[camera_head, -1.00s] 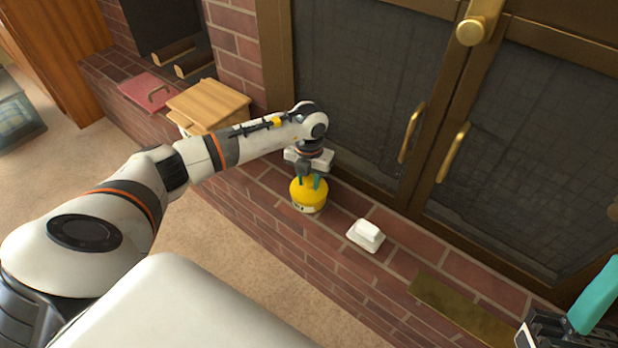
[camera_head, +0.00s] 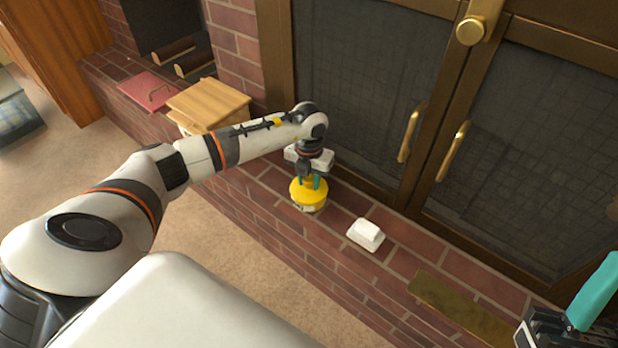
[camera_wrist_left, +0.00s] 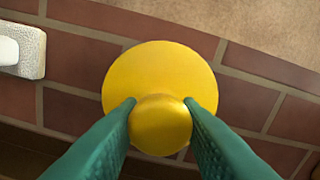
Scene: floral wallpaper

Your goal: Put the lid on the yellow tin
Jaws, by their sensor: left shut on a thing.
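My left gripper (camera_head: 310,182) points down at the brick hearth with its teal fingers on both sides of the lid's round knob (camera_wrist_left: 160,125). The lid (camera_head: 309,194) is a yellow disc, seen from above in the left wrist view (camera_wrist_left: 160,75). The tin (camera_head: 305,208) shows as a small pale and yellow strip under the lid's edge in the head view. The lid looks level over it. I cannot tell whether lid and tin touch. In the wrist view the lid hides the tin. My right gripper (camera_head: 595,295) shows only partly at the lower right.
A white lidded dish (camera_head: 366,235) stands on the hearth right of the tin, with a brass plate (camera_head: 460,310) further right. A wooden box (camera_head: 207,105) and a pink board (camera_head: 150,92) are at the left. Glass doors with brass handles (camera_head: 411,132) stand close behind.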

